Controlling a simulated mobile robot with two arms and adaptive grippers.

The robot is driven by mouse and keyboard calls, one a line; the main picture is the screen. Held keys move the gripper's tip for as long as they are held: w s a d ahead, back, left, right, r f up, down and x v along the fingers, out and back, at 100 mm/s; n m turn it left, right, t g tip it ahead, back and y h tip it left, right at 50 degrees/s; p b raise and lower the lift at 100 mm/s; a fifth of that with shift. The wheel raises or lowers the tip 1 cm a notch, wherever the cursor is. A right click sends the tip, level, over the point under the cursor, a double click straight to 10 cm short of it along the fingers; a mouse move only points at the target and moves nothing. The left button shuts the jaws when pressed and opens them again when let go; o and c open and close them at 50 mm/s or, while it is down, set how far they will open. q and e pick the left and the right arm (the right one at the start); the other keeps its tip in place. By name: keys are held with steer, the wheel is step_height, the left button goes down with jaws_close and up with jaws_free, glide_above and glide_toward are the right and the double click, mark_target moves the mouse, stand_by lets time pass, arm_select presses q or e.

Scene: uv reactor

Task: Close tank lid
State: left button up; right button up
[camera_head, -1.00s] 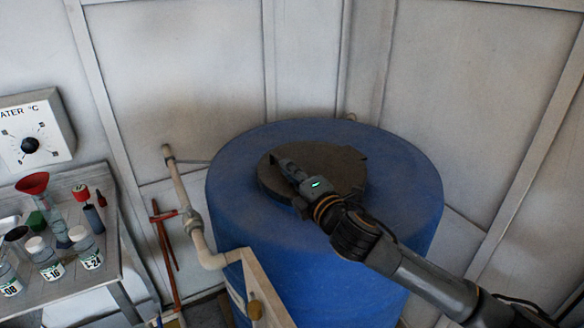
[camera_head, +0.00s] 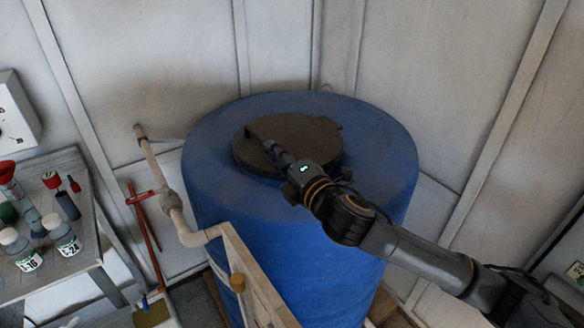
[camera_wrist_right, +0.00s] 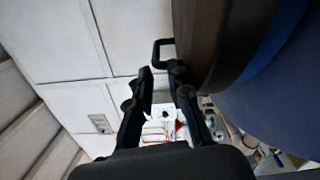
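The blue tank (camera_head: 235,215) stands in the corner. Its round dark lid (camera_head: 305,135) lies flat on top, with part of its near side hidden by my right gripper (camera_head: 272,148). In the right wrist view, the lid's edge (camera_wrist_right: 222,45) and the blue tank (camera_wrist_right: 275,110) are at the right. A small dark handle loop (camera_wrist_right: 156,52) juts from the lid just past my fingertips. My right gripper (camera_wrist_right: 160,72) is open, with a gap between its fingers and nothing held. My left gripper is not in view.
A bench (camera_head: 100,255) with bottles (camera_head: 62,235) and a red funnel (camera_head: 8,175) is farther left. Pale wall panels (camera_head: 440,80) close in behind the tank.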

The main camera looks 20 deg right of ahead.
steer(key=v, duration=0.8)
steer(key=shift+r, duration=0.1)
